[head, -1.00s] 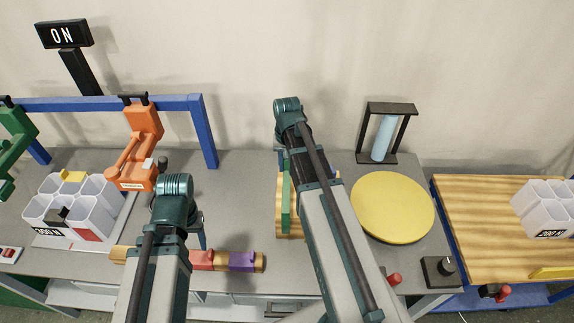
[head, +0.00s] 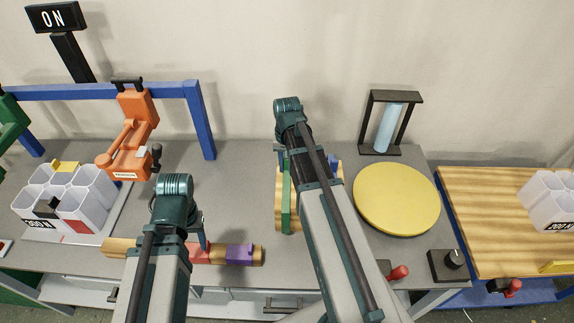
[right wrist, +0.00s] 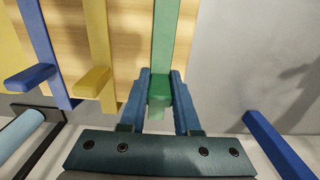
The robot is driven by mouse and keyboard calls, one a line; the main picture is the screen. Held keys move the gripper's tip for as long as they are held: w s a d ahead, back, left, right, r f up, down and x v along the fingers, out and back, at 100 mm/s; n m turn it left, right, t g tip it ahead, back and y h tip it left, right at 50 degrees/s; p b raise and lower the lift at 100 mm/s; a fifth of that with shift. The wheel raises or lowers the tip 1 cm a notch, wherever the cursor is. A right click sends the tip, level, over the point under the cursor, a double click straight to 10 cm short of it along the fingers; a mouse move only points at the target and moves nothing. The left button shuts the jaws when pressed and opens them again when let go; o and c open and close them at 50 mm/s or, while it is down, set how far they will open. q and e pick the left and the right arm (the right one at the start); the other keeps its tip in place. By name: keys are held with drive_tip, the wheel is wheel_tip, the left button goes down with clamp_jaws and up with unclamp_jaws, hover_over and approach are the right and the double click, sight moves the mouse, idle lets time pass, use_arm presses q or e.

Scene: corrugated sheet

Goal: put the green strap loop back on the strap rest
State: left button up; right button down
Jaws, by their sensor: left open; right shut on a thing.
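The green strap loop (right wrist: 166,35) is a long green strip in the right wrist view. My right gripper (right wrist: 160,92) has its two blue fingers shut on its near end. In the head view the strap (head: 286,198) runs over a wooden board (head: 299,222), partly hidden by my right arm, which also hides the right gripper. In the right wrist view, yellow (right wrist: 98,60) and blue (right wrist: 40,50) strips with short end pieces lie beside it. My left gripper (head: 200,232) is open, mostly hidden by its arm, near a wooden bar with coloured bands (head: 217,252). I cannot tell which piece is the strap rest.
A yellow disc (head: 396,198) and a black frame with a blue cylinder (head: 388,128) stand to the right. An orange device (head: 130,140) and white bins (head: 75,205) are at left, beside a blue rail (head: 200,120). Grey bench top (head: 240,190) is clear between my arms.

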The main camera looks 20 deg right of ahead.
drive_tip(key=shift+f, duration=0.15)
idle(0.4)
drive_tip(key=c, duration=0.5)
unclamp_jaws()
drive_tip(key=shift+c, duration=0.2)
drive_tip(key=shift+o, duration=0.2)
drive_tip(key=o, duration=0.4)
drive_tip(key=shift+c, duration=0.2)
drive_tip(key=shift+r+p, duration=2.9)
drive_tip(key=shift+r, duration=0.15)
